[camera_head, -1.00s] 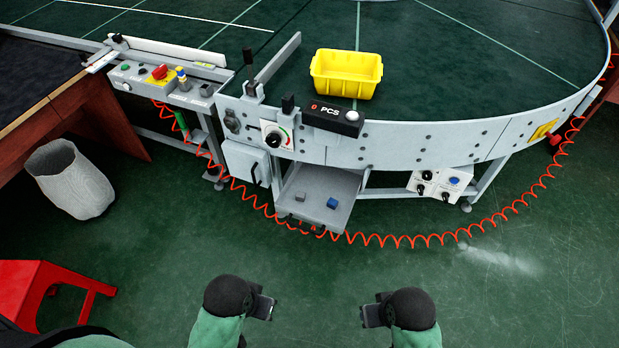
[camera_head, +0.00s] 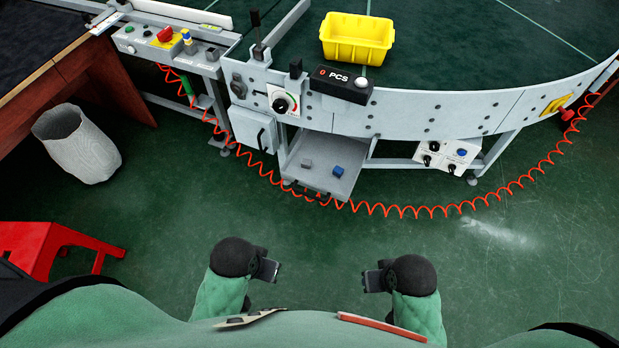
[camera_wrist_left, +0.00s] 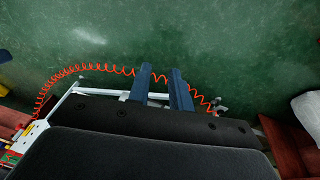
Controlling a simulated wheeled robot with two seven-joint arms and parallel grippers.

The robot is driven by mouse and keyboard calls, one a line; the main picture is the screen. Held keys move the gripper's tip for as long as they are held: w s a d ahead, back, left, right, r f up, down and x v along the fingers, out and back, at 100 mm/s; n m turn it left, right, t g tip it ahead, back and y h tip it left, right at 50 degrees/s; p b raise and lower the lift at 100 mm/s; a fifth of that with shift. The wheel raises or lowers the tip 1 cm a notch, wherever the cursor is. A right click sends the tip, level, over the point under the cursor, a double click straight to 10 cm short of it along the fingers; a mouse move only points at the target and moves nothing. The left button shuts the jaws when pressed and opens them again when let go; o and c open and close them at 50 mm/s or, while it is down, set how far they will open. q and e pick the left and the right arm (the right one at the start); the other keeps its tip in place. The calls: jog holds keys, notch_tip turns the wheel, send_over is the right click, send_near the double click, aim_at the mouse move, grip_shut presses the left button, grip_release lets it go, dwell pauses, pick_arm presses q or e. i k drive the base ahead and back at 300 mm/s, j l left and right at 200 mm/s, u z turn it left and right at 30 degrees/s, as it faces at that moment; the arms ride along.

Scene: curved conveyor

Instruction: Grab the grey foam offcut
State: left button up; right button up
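A small grey block (camera_head: 307,163), which looks like the grey foam offcut, lies on the grey pull-out tray (camera_head: 318,186) under the conveyor's front edge. A small blue block (camera_head: 338,171) lies to its right on the same tray. My left gripper (camera_head: 272,270) is well short of the tray, over the floor. In the left wrist view its two fingers (camera_wrist_left: 160,72) stand apart with nothing between them. My right gripper (camera_head: 370,281) is also over the floor, apart from everything; its finger gap is too small to judge.
A yellow bin (camera_head: 356,51) stands on the curved conveyor (camera_head: 440,55). A red coiled hose (camera_head: 400,211) hangs around the tray's front. A grey basket (camera_head: 78,147) and a red stool (camera_head: 45,245) stand at left. The floor before the tray is clear.

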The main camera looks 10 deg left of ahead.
aim_at(306, 164)
jog(key=i+l+u, duration=0.1)
jog(key=l+u, duration=0.15)
jog(key=l, duration=0.9)
jog(key=l+u, duration=0.25)
jog(key=l, duration=0.9)
jog(key=i+l+u, duration=0.1)
jog(key=l, duration=0.2)
jog(key=i+l, duration=0.15)
jog(key=l, duration=0.2)
jog(key=i+l+u, duration=0.15)
jog(key=l, duration=0.15)
